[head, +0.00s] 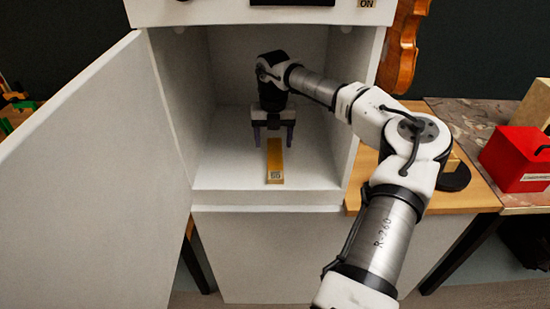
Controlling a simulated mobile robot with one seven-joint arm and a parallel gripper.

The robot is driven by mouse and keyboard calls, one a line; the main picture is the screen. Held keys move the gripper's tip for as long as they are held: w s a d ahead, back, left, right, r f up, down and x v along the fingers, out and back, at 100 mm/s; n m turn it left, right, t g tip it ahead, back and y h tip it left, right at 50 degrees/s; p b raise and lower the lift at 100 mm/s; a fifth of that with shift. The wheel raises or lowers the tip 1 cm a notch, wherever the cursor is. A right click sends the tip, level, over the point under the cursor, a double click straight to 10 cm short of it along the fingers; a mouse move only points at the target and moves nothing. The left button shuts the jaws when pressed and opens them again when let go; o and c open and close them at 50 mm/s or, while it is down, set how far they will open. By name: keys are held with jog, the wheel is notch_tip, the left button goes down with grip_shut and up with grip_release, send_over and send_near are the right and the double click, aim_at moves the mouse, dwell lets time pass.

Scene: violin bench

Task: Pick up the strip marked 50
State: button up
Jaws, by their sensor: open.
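The strip marked 50 (275,158) is a narrow tan-gold strip with a pale label at its near end. It lies on the floor of an open white cabinet (225,182), pointing toward the cabinet's front edge. My gripper (273,141) is inside the cabinet, pointing down with its two fingers apart. The fingers appear on either side of the strip's far part. I cannot tell how high the fingertips are above the cabinet floor. The strip's far end is partly hidden by my gripper.
The cabinet's door (95,170) stands wide open at the left. The cabinet's right wall (355,110) is close to my arm. A violin (400,45) hangs at the right. A red box (515,158) sits on the right-hand bench. The cabinet floor around the strip is clear.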

aim_at(275, 157)
jog(key=shift+d+f+p, duration=0.2)
jog(key=shift+f+p, duration=0.65)
jog(key=shift+f, duration=1.8)
jog(key=c, duration=1.1)
